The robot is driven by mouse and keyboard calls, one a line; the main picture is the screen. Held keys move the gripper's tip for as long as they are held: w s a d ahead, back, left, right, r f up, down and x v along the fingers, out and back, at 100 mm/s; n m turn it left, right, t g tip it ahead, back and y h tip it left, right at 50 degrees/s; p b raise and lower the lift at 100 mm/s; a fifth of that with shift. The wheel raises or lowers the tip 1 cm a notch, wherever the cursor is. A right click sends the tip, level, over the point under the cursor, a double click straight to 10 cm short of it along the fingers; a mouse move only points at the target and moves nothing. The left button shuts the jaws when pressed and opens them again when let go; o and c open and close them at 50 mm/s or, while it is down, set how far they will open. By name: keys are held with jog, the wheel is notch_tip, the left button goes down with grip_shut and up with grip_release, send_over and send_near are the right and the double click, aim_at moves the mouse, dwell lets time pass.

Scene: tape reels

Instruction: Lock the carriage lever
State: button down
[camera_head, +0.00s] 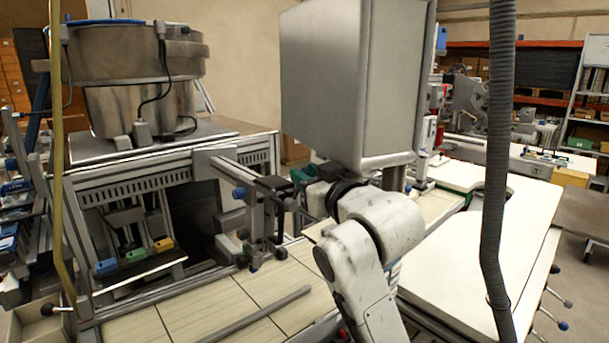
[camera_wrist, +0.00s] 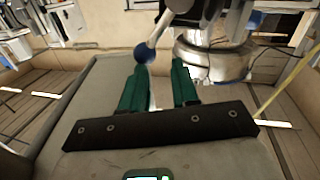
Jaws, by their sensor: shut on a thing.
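The carriage lever shows in the wrist view as a grey arm with a round blue knob (camera_wrist: 145,52). The knob is at the tip of my left green finger. My gripper (camera_wrist: 161,68) has two green fingers, a little apart, closed on the lever by its knob end; the exact contact is hard to make out. In the head view my gripper (camera_head: 302,175) is beside the dark clamp-like carriage part (camera_head: 272,190) on the grey rail. There the lever's grip point is hidden behind the gripper and the black parts.
A large steel bowl (camera_head: 135,55) stands on the machine at the left. A grey box (camera_head: 322,85) fills the upper middle. A ribbed grey hose (camera_head: 497,150) hangs at the right. A loose grey bar (camera_head: 255,315) lies on the tiled deck. The white worktop (camera_head: 465,250) is mostly clear.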

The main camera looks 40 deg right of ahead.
jog(key=shift+w+a+r+y, duration=0.3)
jog(key=shift+w+a+y, duration=0.1)
jog(key=shift+w+a, duration=0.1)
jog(key=c, duration=1.1)
grip_release()
jog(key=shift+o, duration=1.2)
jog(key=s+a+p, duration=0.1)
jog(key=s+p, duration=0.6)
jog(key=s, duration=0.3)
jog(key=shift+s+h, duration=0.2)
jog(key=shift+h, duration=0.1)
